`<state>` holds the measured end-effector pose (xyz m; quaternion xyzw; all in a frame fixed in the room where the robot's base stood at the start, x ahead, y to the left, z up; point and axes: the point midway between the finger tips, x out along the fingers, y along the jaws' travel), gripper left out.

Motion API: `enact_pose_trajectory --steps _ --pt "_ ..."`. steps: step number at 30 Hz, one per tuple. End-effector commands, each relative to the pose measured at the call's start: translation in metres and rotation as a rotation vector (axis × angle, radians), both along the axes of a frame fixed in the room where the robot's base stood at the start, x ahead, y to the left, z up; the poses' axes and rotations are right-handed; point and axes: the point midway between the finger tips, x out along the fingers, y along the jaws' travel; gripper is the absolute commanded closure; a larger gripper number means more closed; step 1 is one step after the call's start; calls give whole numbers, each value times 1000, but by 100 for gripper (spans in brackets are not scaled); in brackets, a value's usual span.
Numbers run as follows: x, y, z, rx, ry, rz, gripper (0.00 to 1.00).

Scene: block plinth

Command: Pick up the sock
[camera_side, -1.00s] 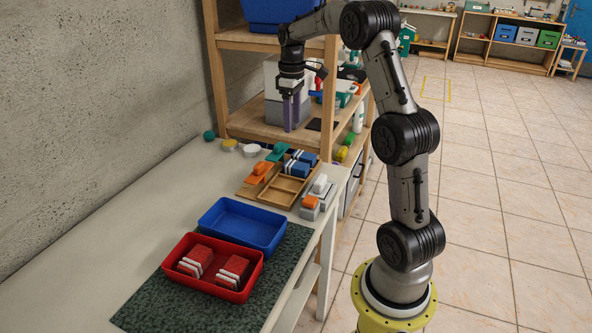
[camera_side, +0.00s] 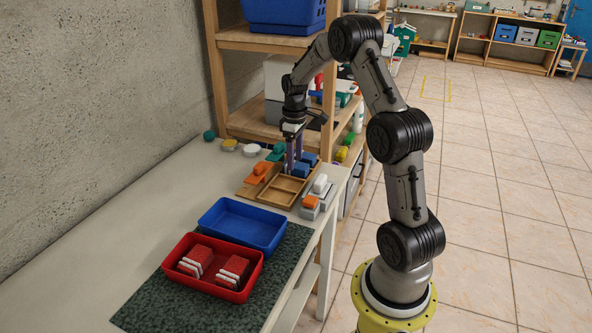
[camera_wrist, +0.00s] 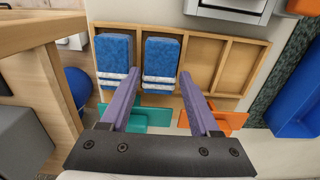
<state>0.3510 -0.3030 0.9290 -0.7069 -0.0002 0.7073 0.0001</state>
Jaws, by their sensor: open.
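Two folded blue socks with white stripes lie side by side in compartments of a wooden tray. In the wrist view, one sock (camera_wrist: 115,50) is at the left and the other sock (camera_wrist: 161,60) is right of it. In the side view, a blue sock (camera_side: 305,171) shows just right of my gripper (camera_side: 292,166), which partly hides the pair. My gripper also shows in the wrist view (camera_wrist: 160,77), open and empty, its purple fingers pointing down with the tips on either side of the right-hand sock's picture. I cannot tell the exact height above it.
The wooden tray (camera_wrist: 228,65) has empty compartments right of the socks. Teal (camera_wrist: 146,117) and orange (camera_wrist: 229,120) pieces lie beside it. An empty blue bin (camera_side: 243,222) and a red bin (camera_side: 190,282) holding folded red items stand nearer. A wooden shelf (camera_side: 268,130) stands behind.

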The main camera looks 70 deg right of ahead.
Motion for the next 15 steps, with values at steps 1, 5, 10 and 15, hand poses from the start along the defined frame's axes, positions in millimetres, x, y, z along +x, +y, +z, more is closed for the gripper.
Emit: enact_pose_trajectory --steps 1,5,10,15 --pt "0 0 -7 2 2 0 38" --pt "0 0 -15 0 0 0 38" --pt "0 0 -15 -1 -1 0 38" --pt "0 0 -15 0 -1 0 57"
